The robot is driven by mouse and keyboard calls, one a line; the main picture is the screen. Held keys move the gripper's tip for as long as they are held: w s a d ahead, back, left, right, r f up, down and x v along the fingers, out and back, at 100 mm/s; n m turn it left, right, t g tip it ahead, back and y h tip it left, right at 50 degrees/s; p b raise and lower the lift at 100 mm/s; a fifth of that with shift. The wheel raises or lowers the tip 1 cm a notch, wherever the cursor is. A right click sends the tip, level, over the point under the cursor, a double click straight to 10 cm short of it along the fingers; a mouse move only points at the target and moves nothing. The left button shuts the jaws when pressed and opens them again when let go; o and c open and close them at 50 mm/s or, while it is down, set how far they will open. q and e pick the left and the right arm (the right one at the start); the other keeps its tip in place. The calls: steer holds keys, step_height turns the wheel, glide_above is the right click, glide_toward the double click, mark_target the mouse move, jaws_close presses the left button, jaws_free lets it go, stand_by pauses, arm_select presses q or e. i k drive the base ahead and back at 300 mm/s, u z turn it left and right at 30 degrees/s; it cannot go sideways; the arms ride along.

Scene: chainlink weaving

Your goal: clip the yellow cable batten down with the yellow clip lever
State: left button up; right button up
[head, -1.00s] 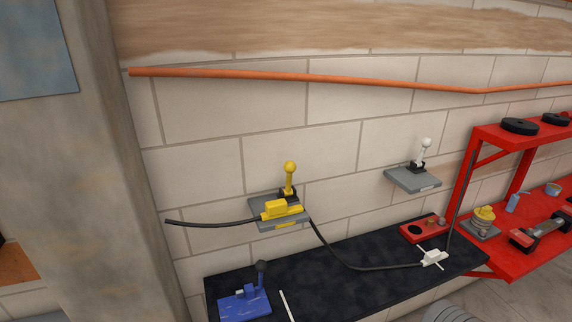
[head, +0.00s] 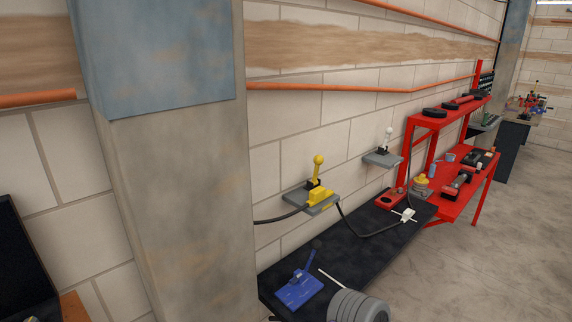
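The yellow cable batten (head: 320,197) lies on a grey wall shelf (head: 325,205), with a black cable (head: 282,219) running out of both sides. The yellow clip lever (head: 317,168) stands upright behind the batten, its round knob on top. From here I cannot tell whether any part of the lever touches the batten. Neither of my grippers shows in the head view.
A grey pillar (head: 190,200) stands close at left. Below the shelf, a black bench (head: 350,252) holds a blue lever fixture (head: 298,289) and a white cable batten (head: 403,215). A white lever (head: 386,142) stands on another shelf.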

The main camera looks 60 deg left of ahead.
mark_target(318, 160)
steer(key=u, duration=1.1)
